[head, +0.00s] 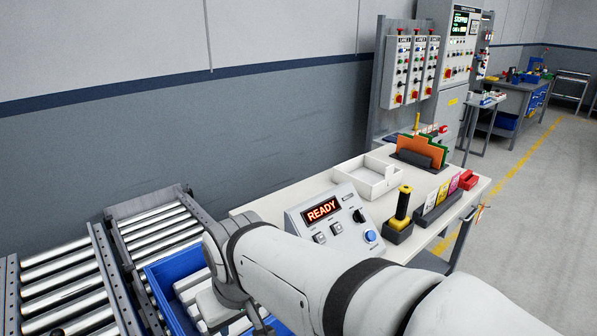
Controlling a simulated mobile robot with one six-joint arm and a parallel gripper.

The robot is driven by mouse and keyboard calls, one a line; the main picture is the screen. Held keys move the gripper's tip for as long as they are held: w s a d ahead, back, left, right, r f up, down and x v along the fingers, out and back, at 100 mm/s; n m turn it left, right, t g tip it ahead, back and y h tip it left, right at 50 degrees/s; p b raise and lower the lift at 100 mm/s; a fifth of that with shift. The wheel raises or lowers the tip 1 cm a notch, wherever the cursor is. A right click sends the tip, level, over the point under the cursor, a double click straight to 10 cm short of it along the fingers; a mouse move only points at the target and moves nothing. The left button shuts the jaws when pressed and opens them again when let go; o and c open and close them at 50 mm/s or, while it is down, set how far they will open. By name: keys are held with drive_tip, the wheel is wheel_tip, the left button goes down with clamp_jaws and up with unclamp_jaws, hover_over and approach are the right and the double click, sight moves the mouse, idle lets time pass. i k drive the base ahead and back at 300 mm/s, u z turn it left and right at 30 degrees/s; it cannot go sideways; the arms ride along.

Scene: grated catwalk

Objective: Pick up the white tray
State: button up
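The white tray (378,190) sits on the cream-topped table (297,190), behind and right of the grey READY control box (333,220). It is shallow and open, with low walls and a dividing wall inside; it looks empty. The control box hides a little of its near side. My arm crosses the lower middle of the head view and bends down over the blue bin at lower left, well away from the tray. My gripper's fingers do not show; they are below the frame or hidden by the arm.
The blue bin (158,271) holds white pieces, beside roller conveyors (60,270). The table's back left is clear.

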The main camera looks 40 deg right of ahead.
sight(371, 178)
drive_tip(key=z, duration=3.4)
drive_tip(key=i, duration=3.4)
drive_tip(key=u, duration=0.1)
